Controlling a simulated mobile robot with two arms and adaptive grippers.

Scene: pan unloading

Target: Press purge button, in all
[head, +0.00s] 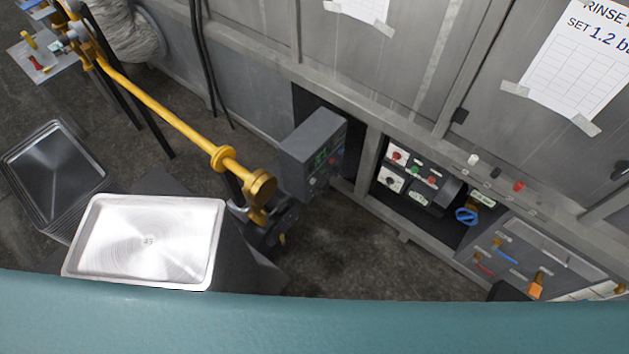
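Neither of my grippers can be made out in the head view. No button can be read as the purge button; the labels are too small. A grey control box (313,150) with a small green display and small buttons on its face stands left of centre, beside the yellow pipe. Right of it, a recessed panel (410,180) in the grey cabinet carries red, green and black buttons or knobs on white plates. A red button or knob (518,186) and a white one (473,159) sit on the cabinet ledge further right.
A shiny metal pan (147,240) lies at lower left, with more stacked trays (55,165) behind it. A yellow pipe (165,112) runs diagonally to a flange near the control box. A blue handwheel (466,216) sits beside the panel. Dark floor (350,250) is clear below the cabinet.

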